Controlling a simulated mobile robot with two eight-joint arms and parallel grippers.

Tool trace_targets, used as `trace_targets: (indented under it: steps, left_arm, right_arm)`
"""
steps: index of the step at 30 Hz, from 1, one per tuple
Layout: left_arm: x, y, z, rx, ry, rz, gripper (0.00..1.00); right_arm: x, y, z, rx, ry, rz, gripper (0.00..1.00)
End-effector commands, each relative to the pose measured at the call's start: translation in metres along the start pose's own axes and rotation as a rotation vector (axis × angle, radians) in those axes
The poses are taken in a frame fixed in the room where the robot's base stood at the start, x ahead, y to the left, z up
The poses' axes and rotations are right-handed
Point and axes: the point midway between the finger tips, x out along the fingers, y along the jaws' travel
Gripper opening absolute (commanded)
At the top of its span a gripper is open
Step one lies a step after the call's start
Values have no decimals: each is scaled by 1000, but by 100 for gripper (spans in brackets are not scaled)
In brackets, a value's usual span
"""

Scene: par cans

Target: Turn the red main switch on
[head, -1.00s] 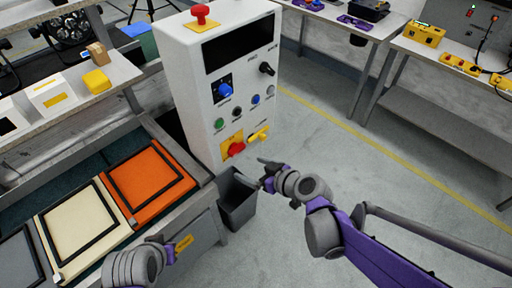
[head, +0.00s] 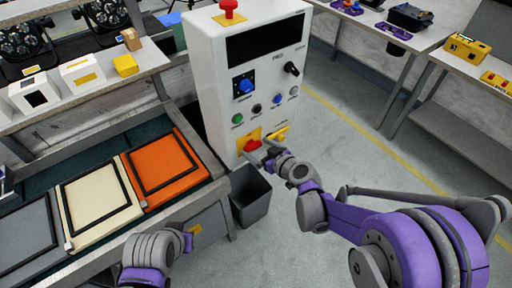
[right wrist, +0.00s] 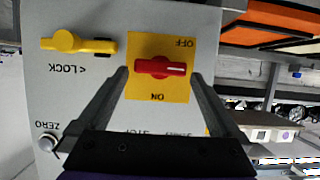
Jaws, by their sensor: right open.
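The red main switch (head: 253,146) sits low on the front of the white control cabinet (head: 212,85), on a yellow plate (right wrist: 159,92). In the right wrist view, which is upside down, the red switch (right wrist: 160,67) lies sideways, its white mark at the right, between OFF above and ON below. My right gripper (head: 262,152) is open in front of it. In the right wrist view its fingers (right wrist: 158,73) stand either side of the switch; I cannot tell if they touch it.
A yellow lock lever (right wrist: 78,43) is beside the switch. A grey bin (head: 251,196) stands below the cabinet. A bench with orange (head: 164,168) and cream (head: 98,203) panels is at left. The floor at right is clear.

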Motion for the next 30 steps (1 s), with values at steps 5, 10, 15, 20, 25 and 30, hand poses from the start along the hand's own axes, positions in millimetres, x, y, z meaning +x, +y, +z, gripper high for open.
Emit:
trace_targets:
  steps: [5, 10, 15, 20, 25, 30]
  left_arm:
    - [0, 0, 0, 0, 0, 0, 0]
    - [0, 0, 0, 0, 0, 0, 0]
    - [0, 0, 0, 0, 0, 0, 0]
    - [0, 0, 0, 0, 0, 0, 0]
    - [0, 0, 0, 0, 0, 0, 0]
    - [0, 0, 0, 0, 0, 0, 0]
  right_arm:
    - [12, 0, 0, 1, 1, 0, 100]
    - [14, 0, 0, 1, 1, 1, 100]
    - [14, 0, 0, 1, 0, 1, 89]
    - [13, 0, 0, 1, 0, 0, 60]
    - [13, 0, 0, 1, 0, 0, 30]
    - [13, 0, 0, 6, 0, -2, 27]
